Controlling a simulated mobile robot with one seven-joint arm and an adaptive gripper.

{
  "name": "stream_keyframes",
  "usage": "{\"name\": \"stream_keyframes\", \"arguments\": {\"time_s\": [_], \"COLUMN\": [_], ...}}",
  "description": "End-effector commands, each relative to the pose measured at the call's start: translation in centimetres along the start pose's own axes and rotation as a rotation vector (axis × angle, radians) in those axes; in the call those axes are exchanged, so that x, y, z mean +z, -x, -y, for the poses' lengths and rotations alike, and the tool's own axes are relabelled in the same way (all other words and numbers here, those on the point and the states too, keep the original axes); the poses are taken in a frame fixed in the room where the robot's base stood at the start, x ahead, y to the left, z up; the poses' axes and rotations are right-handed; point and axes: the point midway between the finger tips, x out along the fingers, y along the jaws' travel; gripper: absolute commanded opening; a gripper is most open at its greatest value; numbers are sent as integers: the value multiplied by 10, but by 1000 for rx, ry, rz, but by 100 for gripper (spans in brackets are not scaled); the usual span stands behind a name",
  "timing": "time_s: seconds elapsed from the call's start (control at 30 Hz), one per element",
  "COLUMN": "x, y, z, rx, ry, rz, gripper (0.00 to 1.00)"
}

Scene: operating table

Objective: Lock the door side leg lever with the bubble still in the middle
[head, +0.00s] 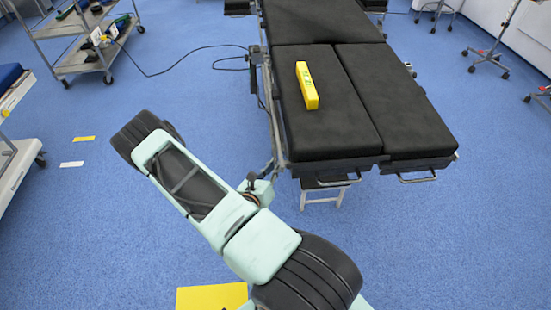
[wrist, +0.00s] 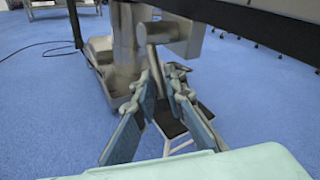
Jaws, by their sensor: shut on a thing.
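The operating table's two black leg sections (head: 415,110) lie side by side and look about level with each other. A yellow spirit level (head: 307,86) lies lengthwise on the left leg section (head: 340,130); its bubble is too small to read. In the wrist view my gripper (wrist: 165,86) is under the table's dark edge (wrist: 250,20). Its fingers are closed in on a grey metal lever (wrist: 154,65) that hangs down from a cylindrical joint (wrist: 182,40). The lever's lower end is partly hidden between the fingers. In the head view my fingertips and the lever cannot be made out.
A white step stool (head: 325,196) stands under the table end. Metal handles (head: 418,178) stick out at that end. A cable (head: 180,65) runs over the floor to a trolley (head: 85,60) at upper left. Blue floor is open to the right.

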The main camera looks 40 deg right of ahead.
Motion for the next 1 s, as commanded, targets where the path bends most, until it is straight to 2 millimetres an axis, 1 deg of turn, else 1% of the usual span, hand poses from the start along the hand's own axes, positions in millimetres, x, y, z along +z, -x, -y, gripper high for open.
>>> {"name": "stream_keyframes", "arguments": {"time_s": [0.03,0.6,0.8,1.0], "x": [9,21,23,23], "y": [5,21,24,25], "z": [4,18,19,20], "rx": [11,110,134,148], "ry": [21,260,316,349], "rz": [-35,-429,-519,-570], "gripper": [0,0,0,0]}}
